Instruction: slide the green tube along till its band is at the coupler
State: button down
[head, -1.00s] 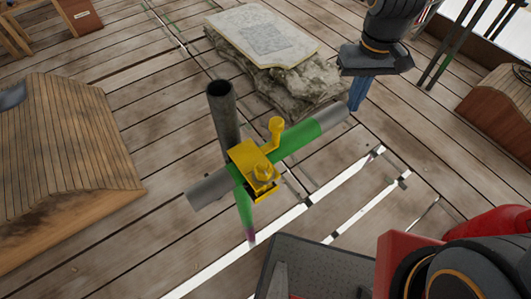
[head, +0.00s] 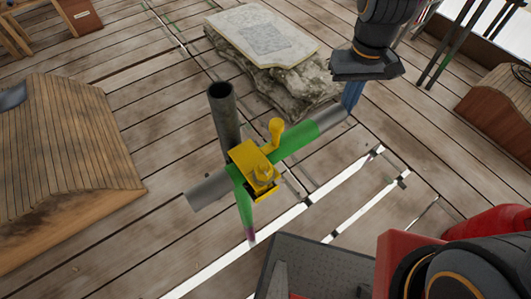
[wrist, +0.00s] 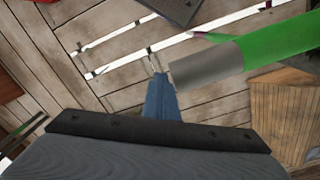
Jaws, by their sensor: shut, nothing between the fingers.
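A tube (head: 296,141), green in the middle with grey ends, runs from lower left to upper right through a yellow coupler (head: 250,160). Most of its green part shows to the right of the coupler. A second tube (head: 226,115), dark grey above and green below with a purple tip, crosses it at the coupler. My gripper (head: 350,103) is shut and empty, its blue fingers at the first tube's right grey end. In the wrist view the fingertips (wrist: 161,80) are beside the grey end (wrist: 205,65), seemingly touching it; exact contact is hard to tell.
A pale slab on a rough stone block (head: 265,40) stands behind the tubes, close to my gripper. A wooden planked block (head: 60,140) stands at left. White strips lie on the plank floor (head: 150,60) in front. A yellow knob (head: 276,130) rises from the coupler.

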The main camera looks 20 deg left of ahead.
aim_at(338, 108)
jog(key=shift+s+a+p, duration=0.5)
jog(key=shift+s+a, duration=0.4)
jog(key=shift+s, duration=0.25)
jog(key=shift+s+a+p, duration=0.45)
jog(key=shift+s+a, duration=0.4)
jog(key=shift+s, duration=0.3)
jog(key=shift+w, duration=0.1)
dwell(0.4)
jog(key=shift+w+d, duration=0.6)
jog(key=shift+w, duration=0.1)
jog(key=shift+r+p, duration=3.6)
jog(key=shift+r, duration=0.45)
